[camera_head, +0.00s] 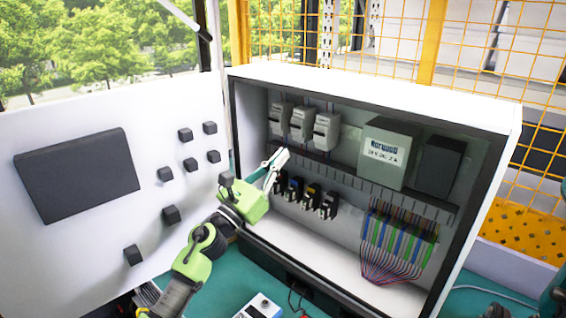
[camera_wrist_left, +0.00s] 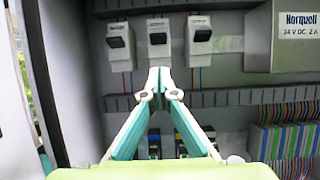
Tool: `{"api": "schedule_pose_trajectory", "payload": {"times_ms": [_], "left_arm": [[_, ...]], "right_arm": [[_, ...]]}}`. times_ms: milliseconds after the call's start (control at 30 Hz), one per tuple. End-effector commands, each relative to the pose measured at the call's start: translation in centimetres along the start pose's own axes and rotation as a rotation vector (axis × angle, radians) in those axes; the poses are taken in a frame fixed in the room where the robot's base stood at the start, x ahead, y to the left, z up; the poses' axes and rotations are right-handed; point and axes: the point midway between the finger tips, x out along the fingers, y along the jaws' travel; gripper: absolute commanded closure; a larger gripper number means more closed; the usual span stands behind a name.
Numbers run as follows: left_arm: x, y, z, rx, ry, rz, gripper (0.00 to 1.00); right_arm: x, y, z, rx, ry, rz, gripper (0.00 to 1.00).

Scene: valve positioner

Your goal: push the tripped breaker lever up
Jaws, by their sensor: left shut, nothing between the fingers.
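Three white breakers hang in a row at the upper left inside the open cabinet: the left breaker (camera_head: 281,117), the middle breaker (camera_head: 302,123) and the right breaker (camera_head: 326,132). In the left wrist view, the left (camera_wrist_left: 119,58), middle (camera_wrist_left: 158,51) and right (camera_wrist_left: 199,52) breakers each show a dark lever. I cannot tell for sure which lever is tripped. My left gripper (camera_head: 280,157) is shut and empty, its fingertips (camera_wrist_left: 160,80) pointing into the cabinet. In the left wrist view the tips appear just below the middle breaker; contact is not visible.
The cabinet (camera_head: 378,92) has a grey power supply (camera_head: 388,153) and a dark box (camera_head: 437,166) right of the breakers. Small connectors (camera_head: 311,197) sit below, coloured wires (camera_head: 400,240) at lower right. The open door (camera_head: 92,238) with several knobs stands left of my arm.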

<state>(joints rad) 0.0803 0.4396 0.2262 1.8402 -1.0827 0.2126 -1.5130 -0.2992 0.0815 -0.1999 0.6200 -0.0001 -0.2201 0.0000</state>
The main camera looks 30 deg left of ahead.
Motion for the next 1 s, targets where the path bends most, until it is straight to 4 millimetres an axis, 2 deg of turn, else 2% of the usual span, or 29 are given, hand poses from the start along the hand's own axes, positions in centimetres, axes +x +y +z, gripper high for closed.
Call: {"api": "schedule_pose_trajectory", "payload": {"times_ms": [33,200,433,633,1000], "left_arm": [[-1.1,-0.1,0.8,0.008,0.002,-0.006,1.0],[-3.9,-0.2,2.8,0.007,0.002,-0.005,1.0],[-6.7,-0.1,4.8,0.003,0.001,-0.003,1.0],[-7.7,-0.1,5.7,0.002,-0.001,-0.003,1.0],[-7.8,-0.1,5.9,0.002,-0.001,-0.003,1.0]], "right_arm": [[0.1,0.0,0.3,0.0,-0.005,0.0,0.6],[0.6,-0.1,0.5,0.0,-0.006,-0.001,0.6],[1.1,-0.4,-0.1,0.002,0.002,-0.005,0.6],[1.3,-0.5,-0.1,0.003,0.004,-0.005,0.6],[1.3,-0.3,0.0,0.001,0.003,-0.003,0.6]]}}
